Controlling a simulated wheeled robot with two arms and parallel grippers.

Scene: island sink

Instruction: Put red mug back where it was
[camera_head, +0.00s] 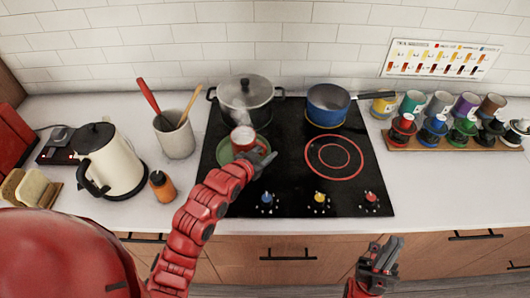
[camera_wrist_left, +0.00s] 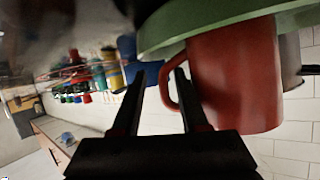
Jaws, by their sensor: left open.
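The red mug (camera_head: 243,139) stands upright on a green plate (camera_head: 224,153) on the left part of the black cooktop, in front of the steel pot. My left gripper (camera_head: 264,158) is beside the mug, on its right. In the left wrist view the scene is upside down; the red mug (camera_wrist_left: 236,75) hangs below the green plate (camera_wrist_left: 205,20). The left gripper (camera_wrist_left: 155,75) is open there, with one finger overlapping the mug's handle; I cannot tell whether it touches. My right gripper (camera_head: 380,255) is low, in front of the counter; its jaw state is unclear.
A lidded steel pot (camera_head: 245,100) and a blue saucepan (camera_head: 328,104) stand at the cooktop's back. A kettle (camera_head: 108,160), utensil crock (camera_head: 176,138) and orange bottle (camera_head: 162,188) stand left.

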